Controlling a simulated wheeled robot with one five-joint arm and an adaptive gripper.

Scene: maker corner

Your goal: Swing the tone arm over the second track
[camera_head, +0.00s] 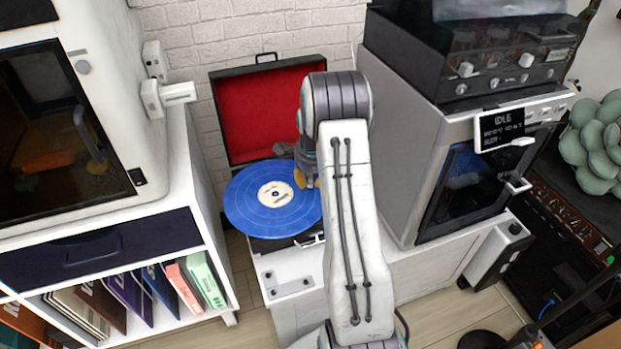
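A portable record player stands open on a white cabinet, its red-lined lid (262,112) raised against the brick wall. A blue record (252,207) with a cream label (275,194) lies on it. My arm covers the right part of the player, and I cannot make out the tone arm. My gripper (304,180) is small in view at the record's right edge, partly behind my arm. Its fingers are too hidden to tell whether they are open or shut, or whether they touch anything.
A white shelf unit (184,205) with record sleeves stands close on the left, with a white enclosed machine (118,75) on top. A grey machine with a small screen (500,129) stands close on the right. Some bare floor (430,326) shows at the bottom.

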